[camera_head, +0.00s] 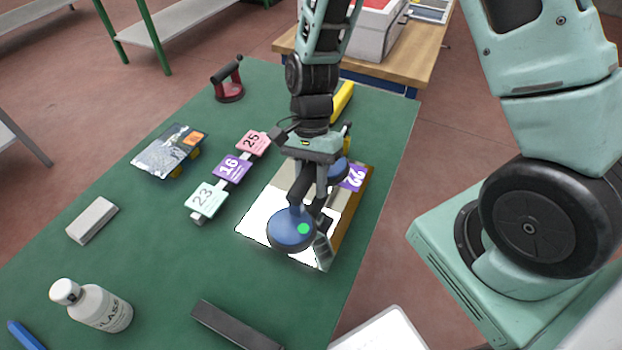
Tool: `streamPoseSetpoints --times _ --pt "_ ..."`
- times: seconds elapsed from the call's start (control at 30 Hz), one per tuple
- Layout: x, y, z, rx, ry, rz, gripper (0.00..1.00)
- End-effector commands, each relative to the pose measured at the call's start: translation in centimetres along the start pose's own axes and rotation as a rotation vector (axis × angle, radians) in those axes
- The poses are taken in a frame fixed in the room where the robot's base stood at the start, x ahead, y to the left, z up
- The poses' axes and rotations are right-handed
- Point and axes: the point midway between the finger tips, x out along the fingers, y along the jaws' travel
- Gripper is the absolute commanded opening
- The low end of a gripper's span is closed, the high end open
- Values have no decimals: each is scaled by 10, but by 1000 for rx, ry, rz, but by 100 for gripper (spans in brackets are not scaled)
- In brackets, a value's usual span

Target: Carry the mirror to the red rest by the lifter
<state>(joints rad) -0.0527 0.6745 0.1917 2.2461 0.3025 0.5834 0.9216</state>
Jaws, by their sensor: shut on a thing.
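The mirror (268,212) is a flat bright pane with a purple number tag at its far right corner. A lifter with two blue cups (288,232) sits on its face, with a green dot on the near cup. My gripper (305,190) is shut on the lifter's dark handle, between the cups, and hides part of the mirror. I cannot tell whether the mirror is touching the table or just above it. A dark red, round-based piece with a black bar (229,86) stands at the far left; whether it is a rest or another lifter is unclear.
On the green table (150,260), a pane with an orange tag (165,152) lies left on yellow supports. Tags 23, 16 and 25 (231,168) stand in a row left of the mirror. A bottle (104,309), grey block (91,221) and dark bar (234,326) are nearer.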

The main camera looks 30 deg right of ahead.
Motion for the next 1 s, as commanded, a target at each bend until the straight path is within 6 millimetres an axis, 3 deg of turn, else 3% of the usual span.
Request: streamPoseSetpoints --times 0.37,0.4,0.47,0.8,1.0 --pt "3 -1 -1 -1 -1 0 0" --pt "3 -1 -1 -1 -1 0 37" --pt "3 -1 -1 -1 0 0 54" --pt "2 -1 -2 0 1 -1 54" --pt "-25 -2 -2 0 4 -5 54"
